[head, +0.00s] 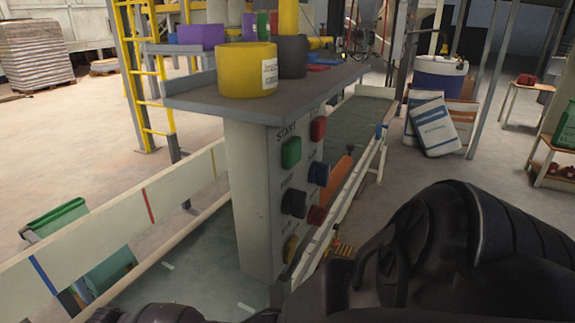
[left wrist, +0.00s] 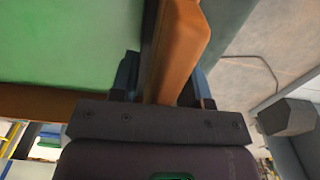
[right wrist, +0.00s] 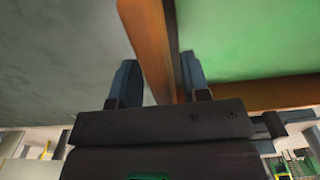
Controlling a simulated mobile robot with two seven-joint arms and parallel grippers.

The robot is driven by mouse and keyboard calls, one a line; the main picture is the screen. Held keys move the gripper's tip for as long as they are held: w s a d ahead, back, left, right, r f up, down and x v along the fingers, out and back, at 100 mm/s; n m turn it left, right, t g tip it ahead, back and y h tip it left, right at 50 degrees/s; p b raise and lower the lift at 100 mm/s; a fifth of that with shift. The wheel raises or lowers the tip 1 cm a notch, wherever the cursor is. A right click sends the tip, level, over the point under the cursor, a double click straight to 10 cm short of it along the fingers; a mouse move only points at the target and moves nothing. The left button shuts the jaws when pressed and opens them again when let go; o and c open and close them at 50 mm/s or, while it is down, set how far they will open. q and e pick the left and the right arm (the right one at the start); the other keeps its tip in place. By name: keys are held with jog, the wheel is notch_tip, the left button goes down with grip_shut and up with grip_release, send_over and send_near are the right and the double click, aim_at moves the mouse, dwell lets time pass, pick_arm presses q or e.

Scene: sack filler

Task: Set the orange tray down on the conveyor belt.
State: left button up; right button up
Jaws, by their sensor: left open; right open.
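The orange tray (head: 335,180) shows only as a small orange piece behind the control post in the head view; the rest is hidden. In the left wrist view, one orange tray wall (left wrist: 182,45) stands between the open fingers of my left gripper (left wrist: 160,82). In the right wrist view, another stretch of orange wall (right wrist: 152,40) lies between the open fingers of my right gripper (right wrist: 157,82). The tray's inside looks green. The grey-green conveyor belt (head: 350,125) runs past the post. I cannot tell whether the tray touches it. The post and my arm hide both grippers in the head view.
The control post (head: 255,200) with several coloured buttons stands close in front. Its shelf (head: 215,92) holds a yellow tub (head: 246,70) and a dark cylinder (head: 292,56). A pale side rail (head: 115,240) edges the belt at left. White-and-blue sacks (head: 433,125) lean at back right.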

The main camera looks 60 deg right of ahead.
pick_arm(q)
notch_tip(320, 180, up, 12)
jog(key=shift+f, duration=0.1)
pick_arm(e)
notch_tip(320, 180, up, 12)
dwell(1.0)
dwell(0.5)
